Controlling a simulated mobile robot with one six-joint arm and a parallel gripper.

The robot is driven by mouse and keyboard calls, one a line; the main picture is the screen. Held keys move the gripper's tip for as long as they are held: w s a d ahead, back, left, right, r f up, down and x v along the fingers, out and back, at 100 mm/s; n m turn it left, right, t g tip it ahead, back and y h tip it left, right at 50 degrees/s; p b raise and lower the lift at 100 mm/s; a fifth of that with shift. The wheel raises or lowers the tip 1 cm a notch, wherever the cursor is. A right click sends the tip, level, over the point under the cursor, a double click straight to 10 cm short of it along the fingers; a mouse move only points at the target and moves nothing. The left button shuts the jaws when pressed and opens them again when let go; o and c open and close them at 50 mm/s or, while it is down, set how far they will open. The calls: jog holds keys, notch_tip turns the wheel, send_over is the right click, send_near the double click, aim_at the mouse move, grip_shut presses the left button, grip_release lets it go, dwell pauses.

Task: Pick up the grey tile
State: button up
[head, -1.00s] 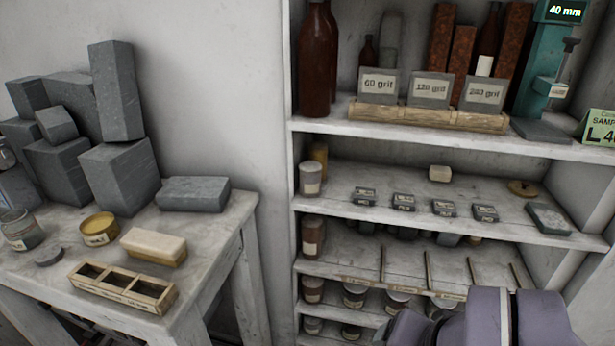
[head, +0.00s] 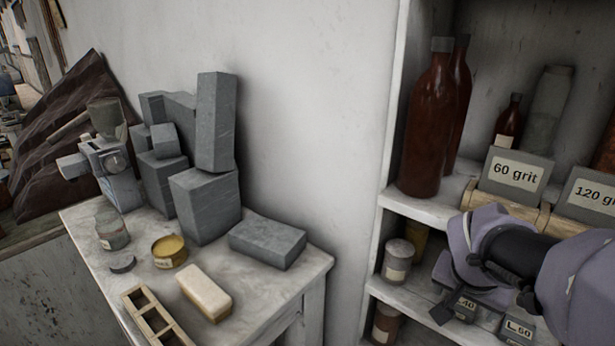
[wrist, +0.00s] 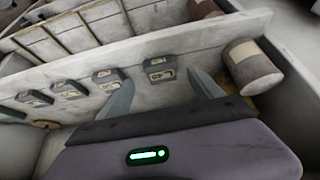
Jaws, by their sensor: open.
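My gripper (wrist: 161,78) is open and empty, its two grey fingers spread on either side of a small grey labelled block (wrist: 160,75) on the shelf. In the head view my gripper (head: 446,308) hangs low in front of the shelf and partly covers the small labelled blocks. A flat dark grey piece (wrist: 11,112) at the left edge of the wrist view may be the grey tile; it is far from the fingers and cut off. The tile is out of the head view now.
A jar (wrist: 252,66) stands close to the right finger; it also shows in the head view (head: 397,260). More labelled blocks (wrist: 107,78) stand in a row. Brown bottles (head: 430,130) and grit signs (head: 515,175) are above. Grey stone blocks (head: 205,205) crowd the table (head: 255,300).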

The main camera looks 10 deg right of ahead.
aim_at(463, 303)
jog(key=shift+w+d, duration=0.25)
jog(key=shift+d, duration=0.05)
jog(key=b+x, duration=0.2)
jog(key=x, duration=0.3)
jog(key=shift+w+f, duration=0.1)
jog(key=shift+f, duration=0.05)
jog(key=shift+r, duration=0.2)
jog(key=c, duration=1.6)
